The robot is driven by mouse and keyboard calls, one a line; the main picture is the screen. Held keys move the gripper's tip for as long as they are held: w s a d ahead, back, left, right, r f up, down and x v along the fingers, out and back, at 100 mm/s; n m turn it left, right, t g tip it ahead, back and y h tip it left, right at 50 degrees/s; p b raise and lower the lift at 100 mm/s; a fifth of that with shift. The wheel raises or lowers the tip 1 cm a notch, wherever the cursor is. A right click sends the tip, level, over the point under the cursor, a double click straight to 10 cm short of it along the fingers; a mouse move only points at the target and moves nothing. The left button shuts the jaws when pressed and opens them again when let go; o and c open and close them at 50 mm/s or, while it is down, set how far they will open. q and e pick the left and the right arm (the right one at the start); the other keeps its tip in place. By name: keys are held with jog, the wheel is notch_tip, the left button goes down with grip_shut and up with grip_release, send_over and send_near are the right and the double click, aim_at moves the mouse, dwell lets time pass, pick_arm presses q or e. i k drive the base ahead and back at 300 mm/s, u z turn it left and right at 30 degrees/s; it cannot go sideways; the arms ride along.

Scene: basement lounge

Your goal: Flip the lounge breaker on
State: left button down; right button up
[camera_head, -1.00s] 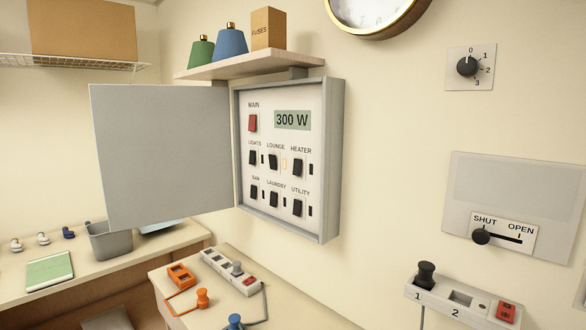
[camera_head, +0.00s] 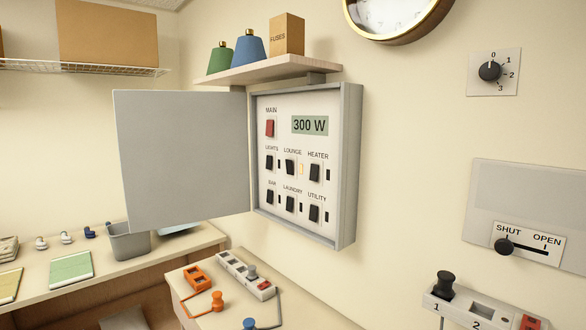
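The grey breaker box (camera_head: 351,165) hangs on the wall with its door (camera_head: 185,158) swung open to the left. Inside, the lounge breaker (camera_head: 290,167) is a black rocker in the middle of the upper row, under the label LOUNGE. The red main switch (camera_head: 270,128) is at the upper left and a display (camera_head: 310,125) reads 300 W. The other breakers are labelled LIGHTS, HEATER, BAR, LAUNDRY and UTILITY. Neither of my grippers is in view.
A shelf (camera_head: 268,70) with two lampshade-like objects and a FUSES box (camera_head: 287,34) sits above the breaker box. Below is a counter (camera_head: 190,282) with power strips and plugs. A dial (camera_head: 490,71) and a SHUT/OPEN slider (camera_head: 502,246) are at right. The space before the panel is clear.

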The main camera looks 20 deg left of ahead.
aim_at(288, 163)
jog(key=z, duration=1.65)
jog(key=k, duration=0.75)
jog(key=u, duration=1.25)
jog(key=i, duration=0.5)
jog(key=u, duration=0.05)
